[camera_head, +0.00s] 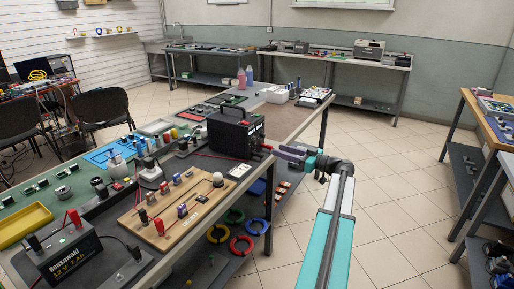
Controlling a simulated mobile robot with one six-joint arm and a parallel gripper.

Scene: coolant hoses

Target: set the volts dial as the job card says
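A black power supply box (230,135) with a carrying handle stands on the long workbench. Small red lit readouts (257,127) show on its right-hand face, too small to read. That face is seen at a steep angle, so I cannot make out the volts dial. My gripper (278,151) is at the right of the box, level with the lower part of that face, its fingers pointing left at it. I cannot tell whether it touches, or whether the fingers are apart. I cannot pick out a readable job card.
A wooden board (165,222) with terminals and a battery (72,262) are on the bench at front left. A yellow tray (22,222) lies at far left. Coloured rings (241,245) are on the lower shelf. Floor (395,200) right of the bench is clear.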

